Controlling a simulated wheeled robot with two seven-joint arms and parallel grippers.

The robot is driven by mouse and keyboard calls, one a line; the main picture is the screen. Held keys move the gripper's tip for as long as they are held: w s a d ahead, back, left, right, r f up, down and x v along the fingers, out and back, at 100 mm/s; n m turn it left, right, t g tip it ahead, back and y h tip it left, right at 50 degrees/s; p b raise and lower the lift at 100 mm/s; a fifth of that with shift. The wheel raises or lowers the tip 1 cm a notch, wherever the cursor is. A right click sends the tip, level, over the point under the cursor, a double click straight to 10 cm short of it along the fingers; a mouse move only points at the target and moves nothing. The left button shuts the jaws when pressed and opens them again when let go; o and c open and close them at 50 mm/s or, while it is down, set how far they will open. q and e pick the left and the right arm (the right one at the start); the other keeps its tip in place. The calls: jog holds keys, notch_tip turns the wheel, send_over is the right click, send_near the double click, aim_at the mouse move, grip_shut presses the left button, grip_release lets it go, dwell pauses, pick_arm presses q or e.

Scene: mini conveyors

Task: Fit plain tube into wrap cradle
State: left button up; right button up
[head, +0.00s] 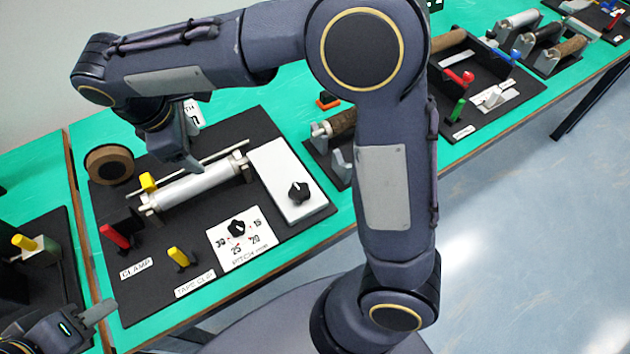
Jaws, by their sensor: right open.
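A plain pale grey tube (195,188) lies between the end supports (148,206) of the wrap cradle on the black board. I cannot tell whether it is fully seated. My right gripper (182,160) is open, fingers pointing down, just behind the middle of the tube and close to a thin rod. The arm hides part of the gripper, and I cannot tell if it touches the tube. My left gripper (95,314) is low at the left edge, in front of the board and away from the tube. Only part of it shows.
The board holds a red clamp lever (115,236), a yellow tape clip (178,256), a pitch dial (238,228), a white box with a black knob (298,192) and a brown tape roll (109,164). Further stations with tubes stand to the right. My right arm hides the middle.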

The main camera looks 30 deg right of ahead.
jog(key=s+d+r+m+y, duration=0.2)
jog(key=s+d+m+y, duration=0.35)
jog(key=d, duration=0.75)
pick_arm(q)
jog(key=shift+d, duration=0.1)
pick_arm(e)
jog(key=s+d+f+m+t, duration=0.2)
jog(key=s+m, duration=0.3)
jog(key=s, duration=0.2)
jog(key=s+d+f+m+t, duration=0.1)
jog(key=s+d+m+t, duration=0.1)
jog(key=s+m, duration=0.4)
jog(key=shift+s+d+f+y, duration=0.4)
jog(key=shift+s+y, duration=0.05)
jog(key=shift+s, duration=0.5)
pick_arm(q)
jog(key=shift+c, duration=0.5)
